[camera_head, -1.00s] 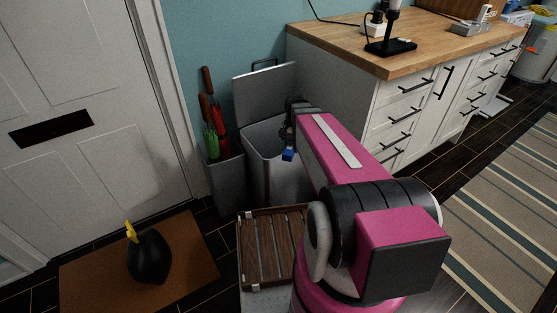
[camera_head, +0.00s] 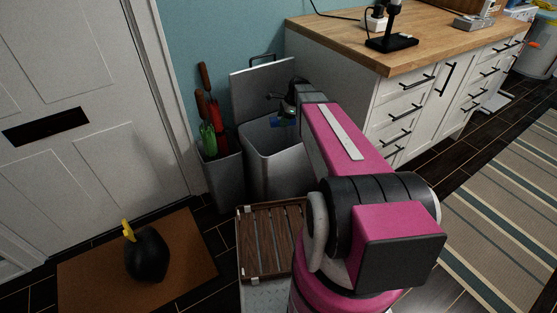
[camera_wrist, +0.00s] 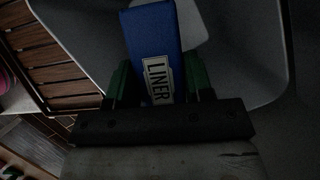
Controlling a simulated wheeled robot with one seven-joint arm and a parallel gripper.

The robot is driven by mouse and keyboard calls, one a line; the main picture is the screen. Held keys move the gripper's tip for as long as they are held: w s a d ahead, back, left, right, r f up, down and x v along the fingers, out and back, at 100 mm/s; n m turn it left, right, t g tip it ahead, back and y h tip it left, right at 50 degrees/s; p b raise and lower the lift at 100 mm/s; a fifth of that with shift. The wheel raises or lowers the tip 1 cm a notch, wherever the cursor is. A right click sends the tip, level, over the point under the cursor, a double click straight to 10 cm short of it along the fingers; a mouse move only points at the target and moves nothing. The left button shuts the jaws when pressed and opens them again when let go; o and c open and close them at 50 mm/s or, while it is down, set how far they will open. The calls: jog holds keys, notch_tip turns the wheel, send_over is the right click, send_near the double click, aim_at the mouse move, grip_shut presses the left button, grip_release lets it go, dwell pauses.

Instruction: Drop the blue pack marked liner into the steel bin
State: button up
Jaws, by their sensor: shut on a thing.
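The blue pack marked LINER (camera_wrist: 152,38) is held between the green fingers of my gripper (camera_wrist: 158,78) in the wrist view. In the head view, a small part of the blue pack (camera_head: 275,122) shows at my gripper (camera_head: 283,113), above the opening of the steel bin (camera_head: 277,170). The bin's lid (camera_head: 258,92) stands open behind it. In the wrist view, the bin's pale rim and grey inside (camera_wrist: 262,65) lie around and beyond the pack. My arm hides the bin's right side in the head view.
A bin with umbrellas (camera_head: 222,172) stands close left of the steel bin. A slatted wooden bench top (camera_head: 272,240) is in front. A wood-topped cabinet (camera_head: 345,40) stands to the right. A black bag-like object (camera_head: 148,257) sits on a brown mat (camera_head: 85,275).

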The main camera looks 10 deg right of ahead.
jog(key=shift+f, duration=2.35)
jog(key=o, duration=1)
jog(key=shift+c, duration=0.2)
jog(key=v, duration=1)
jog(key=shift+d+r, duration=0.1)
jog(key=shift+r, duration=0.3)
